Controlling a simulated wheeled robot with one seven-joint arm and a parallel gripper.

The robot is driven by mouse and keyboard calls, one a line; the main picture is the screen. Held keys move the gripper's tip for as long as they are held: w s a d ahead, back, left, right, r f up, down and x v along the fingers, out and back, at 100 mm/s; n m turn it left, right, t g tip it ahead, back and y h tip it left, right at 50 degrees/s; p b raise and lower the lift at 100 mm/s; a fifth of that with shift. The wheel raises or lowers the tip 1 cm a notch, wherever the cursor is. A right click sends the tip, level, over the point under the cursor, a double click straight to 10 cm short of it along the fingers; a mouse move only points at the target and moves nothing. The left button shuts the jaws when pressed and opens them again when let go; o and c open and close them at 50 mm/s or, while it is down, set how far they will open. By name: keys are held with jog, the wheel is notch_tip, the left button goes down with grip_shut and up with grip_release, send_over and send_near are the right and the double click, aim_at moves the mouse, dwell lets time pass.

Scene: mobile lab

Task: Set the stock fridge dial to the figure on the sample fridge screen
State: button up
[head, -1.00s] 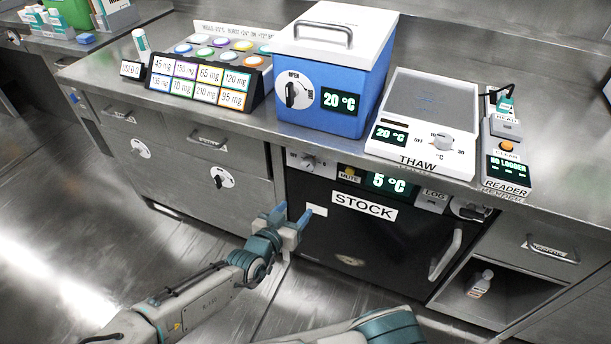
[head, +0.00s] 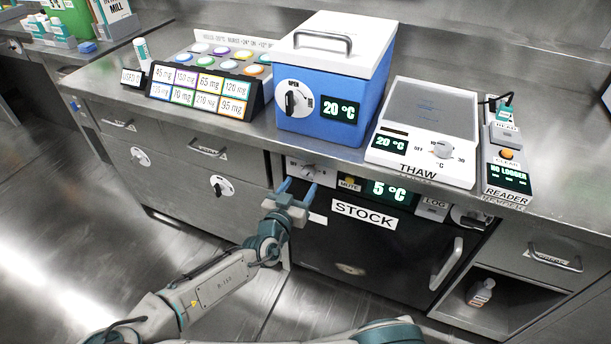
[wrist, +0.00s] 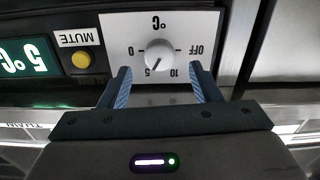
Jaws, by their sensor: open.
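The stock fridge (head: 350,250) is a dark-fronted unit under the counter, with its green screen (head: 388,191) reading 5 °C. Its dial (head: 308,172) is on the white panel left of the screen. In the wrist view, upside down, the dial (wrist: 160,57) is a pale round knob with marks OFF, 0, 5 and 10; its dark pointer is toward the 5. My gripper (head: 297,187) is open just before the dial. In the wrist view my gripper's blue fingers (wrist: 160,78) straddle the line of the knob, apart from it. No screen labelled as the sample fridge is in view.
A yellow MUTE button (wrist: 81,60) sits beside the dial panel. The counter above holds a blue box (head: 335,100) reading 20 °C, a THAW plate (head: 425,130) and a reader (head: 508,175). The fridge handle (head: 447,264) sticks out at right. The floor at left is clear.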

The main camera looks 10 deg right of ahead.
aim_at(306, 175)
jog(key=shift+x, duration=2.4)
jog(key=shift+c, duration=0.3)
jog(key=c, duration=0.9)
